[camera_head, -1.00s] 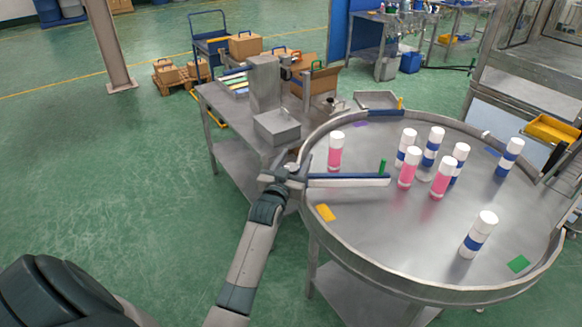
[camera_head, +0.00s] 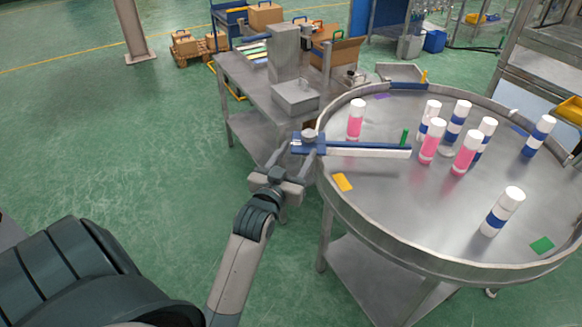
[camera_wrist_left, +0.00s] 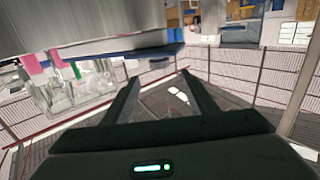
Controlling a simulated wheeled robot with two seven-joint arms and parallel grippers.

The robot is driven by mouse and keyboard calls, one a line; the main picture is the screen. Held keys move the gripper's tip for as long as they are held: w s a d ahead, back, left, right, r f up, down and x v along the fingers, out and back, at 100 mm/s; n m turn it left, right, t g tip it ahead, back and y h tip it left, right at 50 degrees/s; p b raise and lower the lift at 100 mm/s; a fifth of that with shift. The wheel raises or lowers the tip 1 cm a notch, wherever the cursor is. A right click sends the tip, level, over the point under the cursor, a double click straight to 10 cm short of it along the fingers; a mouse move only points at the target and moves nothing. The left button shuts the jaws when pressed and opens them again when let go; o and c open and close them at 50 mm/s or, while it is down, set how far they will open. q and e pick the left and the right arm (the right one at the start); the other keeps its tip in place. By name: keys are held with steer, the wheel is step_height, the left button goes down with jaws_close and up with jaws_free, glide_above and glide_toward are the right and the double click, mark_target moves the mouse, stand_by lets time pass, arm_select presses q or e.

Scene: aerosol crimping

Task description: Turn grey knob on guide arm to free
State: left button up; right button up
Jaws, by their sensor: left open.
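The guide arm (camera_head: 372,150), a white bar with a blue top edge, reaches over the left part of the round metal table. At its left end is a blue bracket with a round grey knob (camera_head: 309,135) on top. I cannot tell how far the knob is turned. My left gripper (camera_head: 297,155) is open just below and in front of the bracket, its fingers pointing up toward it. In the left wrist view the open fingers (camera_wrist_left: 160,78) have nothing visible between them, and the knob cannot be made out there. My right gripper is not in view.
The round table (camera_head: 400,215) has a raised rim and holds several upright cans with pink or blue-banded bodies. A green peg (camera_head: 404,137) stands by the guide arm. A side table with a grey box (camera_head: 295,96) stands behind. The floor at left is clear.

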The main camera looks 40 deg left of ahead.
arm_select(q)
steer(key=v, duration=0.3)
steer(key=shift+s+d+b, duration=0.1)
steer(key=shift+s+b, duration=0.15)
steer(key=shift+b, duration=0.05)
stand_by(0.3)
